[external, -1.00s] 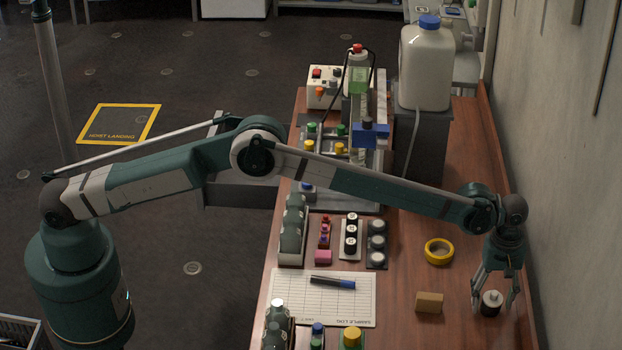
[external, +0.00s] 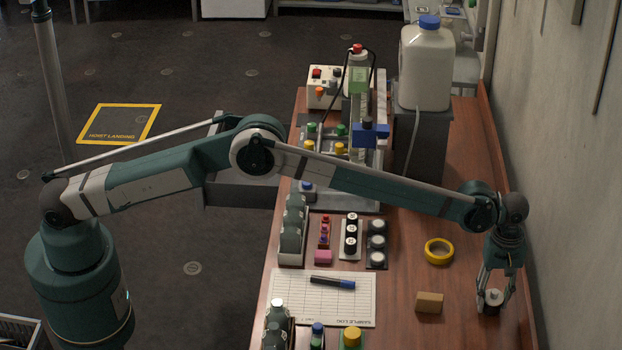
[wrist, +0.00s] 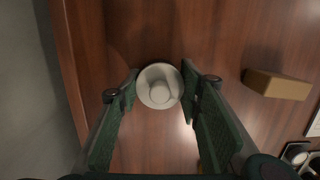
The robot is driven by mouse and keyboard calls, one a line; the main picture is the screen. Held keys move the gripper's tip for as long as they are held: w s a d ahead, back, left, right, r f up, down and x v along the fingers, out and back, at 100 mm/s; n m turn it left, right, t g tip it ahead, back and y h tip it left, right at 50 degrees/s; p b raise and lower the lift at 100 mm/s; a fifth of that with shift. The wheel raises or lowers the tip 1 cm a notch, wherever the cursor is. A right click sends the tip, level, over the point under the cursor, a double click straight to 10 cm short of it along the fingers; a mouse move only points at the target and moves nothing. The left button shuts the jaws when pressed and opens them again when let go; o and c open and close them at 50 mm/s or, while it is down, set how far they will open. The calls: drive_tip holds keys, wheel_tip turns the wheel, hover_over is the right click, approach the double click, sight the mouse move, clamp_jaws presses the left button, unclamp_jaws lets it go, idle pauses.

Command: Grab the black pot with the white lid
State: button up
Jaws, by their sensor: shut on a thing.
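The black pot with the white lid (external: 493,298) stands on the wooden bench at its right side. In the wrist view the pot's round white lid with a knob (wrist: 159,86) is at the upper middle, and most of its dark body is hidden below the lid. My gripper (external: 494,303) points down over the pot, with a finger on each side of it. In the wrist view my gripper (wrist: 158,84) has its green padded fingers shut on the pot, left and right of the lid. The pot looks upright.
A tan block (external: 429,302) lies just left of the pot and also shows in the wrist view (wrist: 277,85). A yellow tape roll (external: 439,251) lies farther back. A sheet with a marker (external: 332,282) is to the left. The wall (external: 570,180) is close on the right.

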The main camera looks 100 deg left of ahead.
wheel_tip(320, 180, up, 9)
drive_tip(key=shift+r, duration=0.2)
idle(0.3)
